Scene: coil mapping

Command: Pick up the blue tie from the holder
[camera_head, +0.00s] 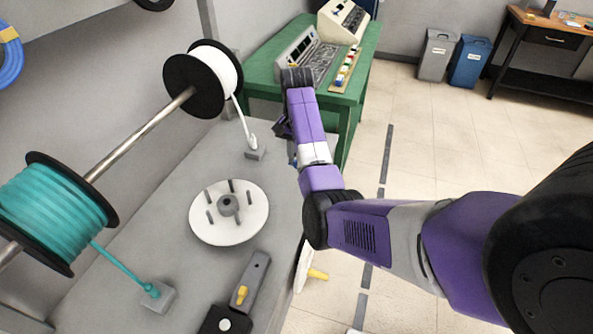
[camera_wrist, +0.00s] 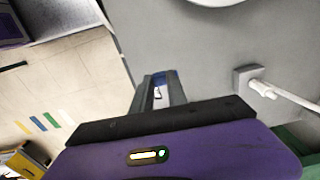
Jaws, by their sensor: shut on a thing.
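My gripper (camera_wrist: 160,88) is at the middle of the wrist view, with its two grey fingers pointing away from the camera. It is shut on a small blue piece, the blue tie (camera_wrist: 159,76), seen between the fingertips with a whitish patch below it. It is held by the edge of the grey worktable (camera_wrist: 215,55). In the head view my own arm hides most of the gripper, and the tie cannot be made out clearly there. A tan strip with coloured pieces (camera_head: 346,70), possibly the holder, lies on the green table; its slots are too small to tell.
A white disc with pegs (camera_head: 229,211), a white cable's clamp block (camera_head: 255,153) and a teal cable's block (camera_head: 158,296) stand on the worktable. White (camera_head: 214,69) and teal (camera_head: 52,215) spools hang on a rod at left.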

